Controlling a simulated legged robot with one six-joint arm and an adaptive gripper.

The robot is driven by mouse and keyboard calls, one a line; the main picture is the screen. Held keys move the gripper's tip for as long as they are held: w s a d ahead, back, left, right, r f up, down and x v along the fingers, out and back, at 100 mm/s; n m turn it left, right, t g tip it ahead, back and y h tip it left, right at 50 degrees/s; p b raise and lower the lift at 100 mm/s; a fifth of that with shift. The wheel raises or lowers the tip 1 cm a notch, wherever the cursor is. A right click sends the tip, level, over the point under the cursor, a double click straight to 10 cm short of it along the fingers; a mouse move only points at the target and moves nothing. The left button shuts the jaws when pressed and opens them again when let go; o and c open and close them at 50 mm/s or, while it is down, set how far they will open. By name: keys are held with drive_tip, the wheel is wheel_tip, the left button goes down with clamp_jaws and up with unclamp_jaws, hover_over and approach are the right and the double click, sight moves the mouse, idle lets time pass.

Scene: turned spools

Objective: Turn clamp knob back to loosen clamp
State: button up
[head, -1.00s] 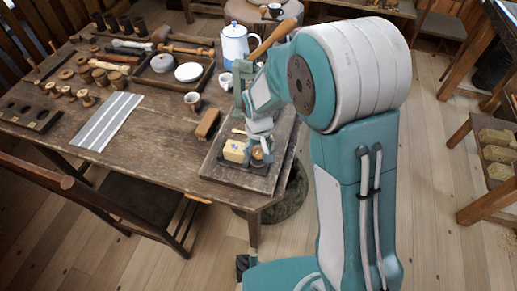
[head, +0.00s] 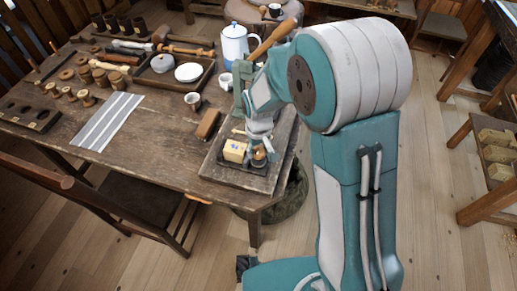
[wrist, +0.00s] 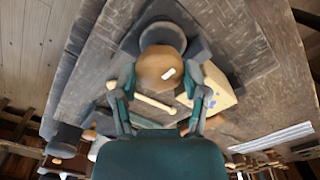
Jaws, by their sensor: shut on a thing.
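The clamp knob (wrist: 160,68) is a round, brown wooden ball with a small white mark on top. In the wrist view it sits between the two fingers of my gripper (wrist: 160,78), which is shut on it from both sides. A dark round part (wrist: 163,34) of the clamp shows behind the knob. In the head view the knob (head: 258,158) is small and partly covered by my gripper (head: 259,146), at the near right corner of the table.
A yellow block (head: 234,151) stands close beside the knob on a dark tray. A pale wooden bar (wrist: 154,103) lies near the fingers. A brown block (head: 208,124), a cup (head: 193,99) and a blue-white pot (head: 234,42) stand farther off.

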drive_tip(key=n, duration=0.4)
drive_tip(key=shift+s+f, duration=0.15)
drive_tip(key=n, duration=0.9)
drive_tip(key=shift+n, duration=1.8)
drive_tip(key=o, duration=1.1)
